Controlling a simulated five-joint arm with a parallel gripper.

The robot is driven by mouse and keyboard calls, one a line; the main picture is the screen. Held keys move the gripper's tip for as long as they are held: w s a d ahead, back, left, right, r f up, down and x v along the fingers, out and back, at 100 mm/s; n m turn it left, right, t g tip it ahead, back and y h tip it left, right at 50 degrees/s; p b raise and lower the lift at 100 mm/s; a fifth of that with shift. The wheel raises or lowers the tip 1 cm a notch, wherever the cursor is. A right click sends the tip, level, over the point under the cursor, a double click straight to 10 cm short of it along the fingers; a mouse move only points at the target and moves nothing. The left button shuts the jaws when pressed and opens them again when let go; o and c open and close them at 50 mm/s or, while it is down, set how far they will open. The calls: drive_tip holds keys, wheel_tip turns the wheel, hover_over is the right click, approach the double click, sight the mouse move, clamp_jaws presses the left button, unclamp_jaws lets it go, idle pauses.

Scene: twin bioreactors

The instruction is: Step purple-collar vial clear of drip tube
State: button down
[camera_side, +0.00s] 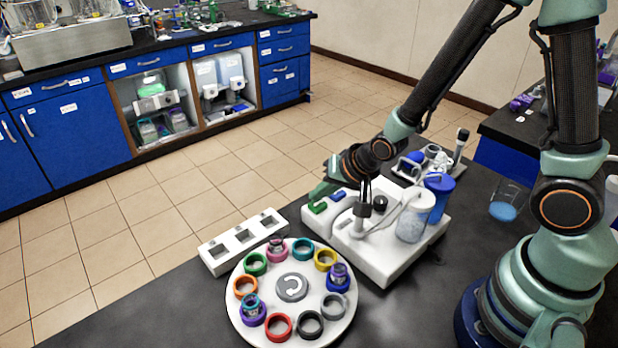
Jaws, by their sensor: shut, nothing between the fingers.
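A white round carousel (240,325) carries a ring of coloured collars. My gripper (321,194) is shut and empty, low over the dispenser's left end, close to a green button (317,208). I cannot tell if it touches.
A blue button (338,196) is beside the green one. A white block with square wells (243,240) lies behind the carousel. A beaker (508,203) with blue liquid is at right.

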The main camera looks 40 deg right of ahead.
sight(320, 205)
drive_tip(key=shift+f, duration=0.4)
idle(0.5)
drive_tip(key=shift+r, duration=3.35)
idle(0.8)
wheel_tip(320, 205, up, 4)
drive_tip(key=shift+f, duration=0.1)
drive_tip(key=shift+f, duration=0.1)
idle(0.4)
